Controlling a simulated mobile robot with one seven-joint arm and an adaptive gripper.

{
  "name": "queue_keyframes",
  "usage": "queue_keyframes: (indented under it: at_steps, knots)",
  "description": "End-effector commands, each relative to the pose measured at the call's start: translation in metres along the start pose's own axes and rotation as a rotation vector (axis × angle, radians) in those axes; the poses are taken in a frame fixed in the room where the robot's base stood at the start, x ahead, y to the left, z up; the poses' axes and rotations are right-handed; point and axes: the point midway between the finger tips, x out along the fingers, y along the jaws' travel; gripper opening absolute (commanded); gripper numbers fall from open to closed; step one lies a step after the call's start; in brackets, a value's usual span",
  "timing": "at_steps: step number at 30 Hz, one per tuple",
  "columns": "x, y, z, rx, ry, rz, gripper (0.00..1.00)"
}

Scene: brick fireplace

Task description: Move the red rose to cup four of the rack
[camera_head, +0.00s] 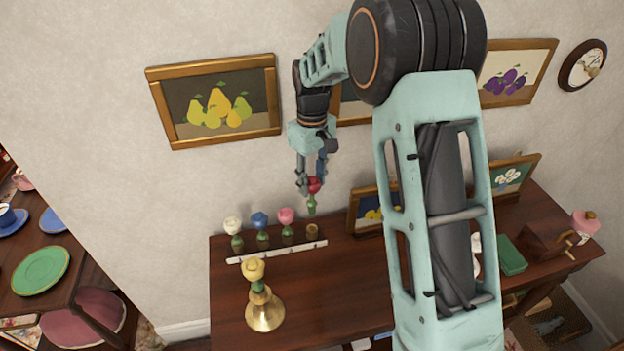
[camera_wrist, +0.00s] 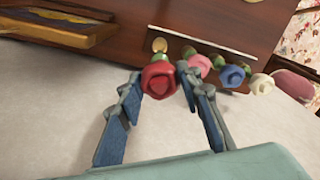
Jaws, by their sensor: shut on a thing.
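The red rose (camera_head: 314,185) hangs in my gripper (camera_head: 311,188), its green stem pointing down. In the wrist view the red rose (camera_wrist: 159,80) sits between the fingertips of my gripper (camera_wrist: 168,78). The rack (camera_head: 277,252) is a white strip with a row of cups on the dark wooden table. A white rose (camera_head: 233,225), a blue rose (camera_head: 260,220) and a pink rose (camera_head: 286,216) stand in its cups from the left. The rightmost cup (camera_head: 312,230) is empty, and the red rose is above it, apart from it.
A brass candlestick-like holder (camera_head: 265,312) with a yellow rose (camera_head: 254,270) stands in front of the rack. Framed pictures (camera_head: 375,207) lean at the back right of the table (camera_head: 340,285). The table's middle front is bare.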

Motion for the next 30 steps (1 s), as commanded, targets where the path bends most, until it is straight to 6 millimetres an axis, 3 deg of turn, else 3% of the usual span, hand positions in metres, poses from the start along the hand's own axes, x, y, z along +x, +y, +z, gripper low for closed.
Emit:
queue_keyframes:
  at_steps: [8, 24, 30]
  knots:
    - [0.005, 0.0, 0.001, 0.001, 0.0, -0.002, 0.15]
    - [0.051, 0.0, 0.001, 0.002, 0.001, -0.002, 0.15]
    - [0.058, 0.0, 0.001, 0.003, 0.001, -0.001, 0.15]
